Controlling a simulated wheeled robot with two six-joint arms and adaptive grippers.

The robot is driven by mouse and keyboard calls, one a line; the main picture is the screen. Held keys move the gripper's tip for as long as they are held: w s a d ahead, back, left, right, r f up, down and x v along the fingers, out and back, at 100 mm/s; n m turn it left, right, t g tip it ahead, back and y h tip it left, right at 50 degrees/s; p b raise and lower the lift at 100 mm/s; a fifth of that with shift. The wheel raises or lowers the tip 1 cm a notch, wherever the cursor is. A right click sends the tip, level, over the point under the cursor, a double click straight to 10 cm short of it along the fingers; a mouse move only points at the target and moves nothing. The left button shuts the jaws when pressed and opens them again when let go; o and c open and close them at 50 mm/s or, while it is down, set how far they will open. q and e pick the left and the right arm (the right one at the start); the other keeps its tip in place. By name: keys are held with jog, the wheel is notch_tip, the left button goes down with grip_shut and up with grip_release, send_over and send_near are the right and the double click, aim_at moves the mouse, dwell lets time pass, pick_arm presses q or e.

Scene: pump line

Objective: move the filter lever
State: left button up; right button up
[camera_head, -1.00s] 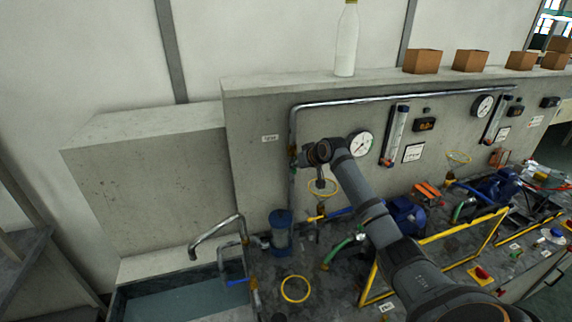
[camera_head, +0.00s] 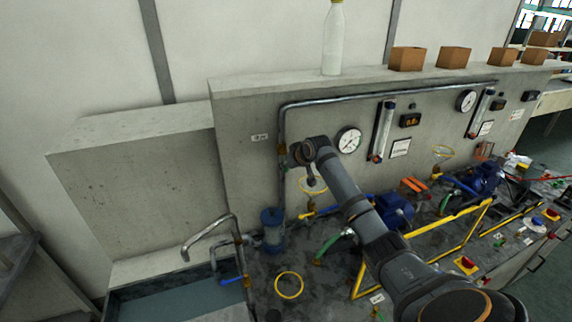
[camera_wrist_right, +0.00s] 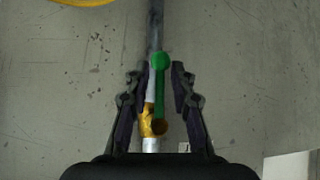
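In the right wrist view, a green lever (camera_wrist_right: 161,90) stands upright beside a brass valve body (camera_wrist_right: 148,122) on a vertical grey pipe (camera_wrist_right: 155,30). My right gripper (camera_wrist_right: 161,72) is open, with one finger on each side of the lever and a gap visible on both sides. In the head view, my right gripper (camera_head: 294,156) is at the vertical pipe on the wall's left end, and mostly hides the valve there. A filter canister with a blue top (camera_head: 272,230) stands below; a blue lever (camera_head: 232,281) is near the sink. My left gripper is not in view.
A yellow handwheel (camera_head: 312,186) is just below my right wrist. A round gauge (camera_head: 348,140) is close to the right of it. A yellow ring (camera_head: 289,285) lies in front of the filter. A bottle (camera_head: 334,40) stands on the wall top.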

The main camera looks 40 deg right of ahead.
jog(key=shift+r, duration=0.2)
jog(key=v, duration=1.1)
jog(key=shift+s+r, duration=0.2)
jog(key=shift+s, duration=0.15)
